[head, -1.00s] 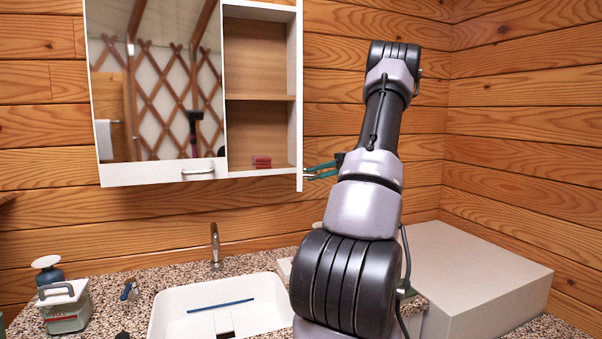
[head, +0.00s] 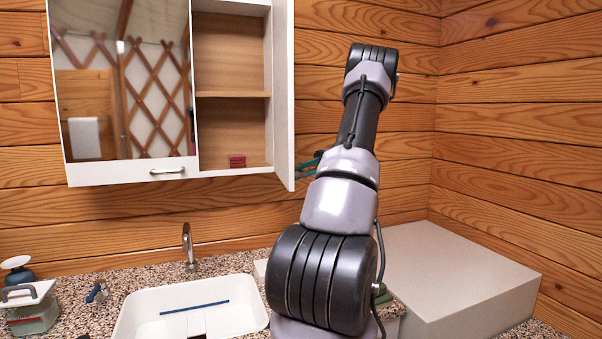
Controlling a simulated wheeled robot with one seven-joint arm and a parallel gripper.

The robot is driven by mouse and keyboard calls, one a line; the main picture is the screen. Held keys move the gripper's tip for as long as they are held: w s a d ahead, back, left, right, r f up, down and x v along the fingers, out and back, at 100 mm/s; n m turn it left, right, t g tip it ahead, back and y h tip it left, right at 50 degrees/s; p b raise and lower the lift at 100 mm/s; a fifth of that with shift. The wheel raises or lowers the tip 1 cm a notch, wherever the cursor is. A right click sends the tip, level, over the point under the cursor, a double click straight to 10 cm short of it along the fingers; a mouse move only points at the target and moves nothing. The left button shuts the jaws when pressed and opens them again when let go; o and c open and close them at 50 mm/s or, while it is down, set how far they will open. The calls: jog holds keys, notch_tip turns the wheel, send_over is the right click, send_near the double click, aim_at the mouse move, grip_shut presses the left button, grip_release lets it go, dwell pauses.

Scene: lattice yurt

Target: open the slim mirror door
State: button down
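The slim mirror door (head: 284,110) is the narrow right-hand door of the white wall cabinet (head: 234,172). It stands swung open, its pale inner side towards me; its mirror side is turned away and out of sight. My gripper (head: 308,165) shows only as a bit of teal finger just right of the door's lower edge, on its outer side. The rest of the fingers is hidden behind the door and my arm, so I cannot tell whether they touch or hold its handle.
The wide mirror door (head: 125,85) is shut, with a bar handle (head: 168,171). A small red item (head: 237,161) lies on the bottom shelf. Below are a sink (head: 135,318), a tap (head: 188,245), a caddy (head: 32,312) and a pale box (head: 455,285).

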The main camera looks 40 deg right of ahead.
jog(key=c, duration=0.8)
grip_release()
jog(key=shift+c, duration=0.2)
jog(key=d+r, duration=0.1)
jog(key=d, duration=0.9)
jog(key=shift+d+r, duration=0.3)
jog(key=shift+r, duration=0.1)
